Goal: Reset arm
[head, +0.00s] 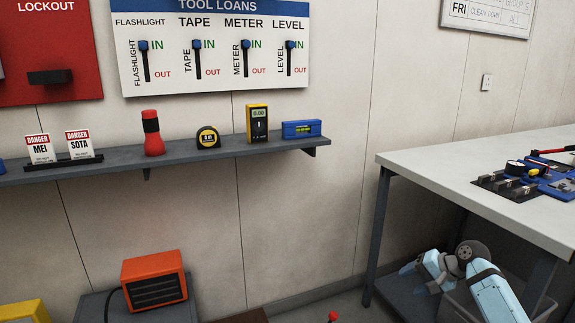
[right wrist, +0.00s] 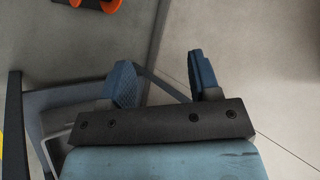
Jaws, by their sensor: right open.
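My right arm comes in at the lower right of the head view, in front of the table's underside. Its right gripper (head: 410,268) points left, low beside the table leg. In the right wrist view the right gripper (right wrist: 163,76) has its two blue fingers spread apart, with nothing between them. Behind the fingers are pale wall and a dark grey edge. My left arm and left gripper are not in view.
A white-topped table (head: 440,172) with a blue tool tray (head: 545,180) stands at right. A wall shelf (head: 100,170) holds a red flashlight (head: 152,133), tape (head: 208,137), meter (head: 257,124) and level (head: 301,129). An orange heater (head: 154,280) sits low at left.

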